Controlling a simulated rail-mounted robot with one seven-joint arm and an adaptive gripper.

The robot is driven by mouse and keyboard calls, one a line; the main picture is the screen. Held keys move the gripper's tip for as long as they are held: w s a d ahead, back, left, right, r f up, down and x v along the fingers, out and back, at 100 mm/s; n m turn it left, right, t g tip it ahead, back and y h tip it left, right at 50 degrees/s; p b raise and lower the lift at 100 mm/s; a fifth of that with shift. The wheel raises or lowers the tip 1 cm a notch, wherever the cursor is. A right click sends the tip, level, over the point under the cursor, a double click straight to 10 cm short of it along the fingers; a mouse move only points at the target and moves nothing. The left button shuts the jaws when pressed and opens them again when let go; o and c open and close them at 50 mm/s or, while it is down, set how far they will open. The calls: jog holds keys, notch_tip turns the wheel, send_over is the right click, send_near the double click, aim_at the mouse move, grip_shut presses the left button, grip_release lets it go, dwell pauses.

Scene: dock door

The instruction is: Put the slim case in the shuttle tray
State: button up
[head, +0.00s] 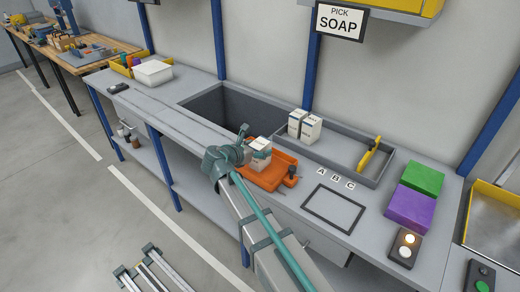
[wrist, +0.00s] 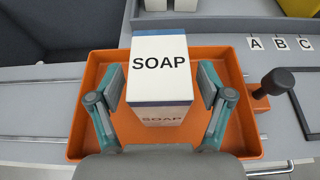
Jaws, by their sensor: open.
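The slim case appears to be the white carton with blue edges marked SOAP (wrist: 160,62); it also shows in the head view (head: 262,145). It stands upright inside the orange shuttle tray (wrist: 88,125), which also shows in the head view (head: 262,182). My gripper (wrist: 160,88) is open, with one finger on each side of the carton and a small gap visible at both sides. In the head view my gripper (head: 247,155) is over the tray and partly hides it. The carton's base is hard to make out.
Two similar cartons (head: 304,126) stand in a grey bin with a yellow-handled divider (head: 369,153). A black knob (wrist: 275,88) is at the tray's right side. Letter tags A, B, C (head: 335,177), a black-framed area (head: 333,208) and green and purple blocks (head: 411,206) are to the right.

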jog(key=b+v, duration=0.1)
jog(key=v, duration=0.9)
jog(key=shift+s+a, duration=0.25)
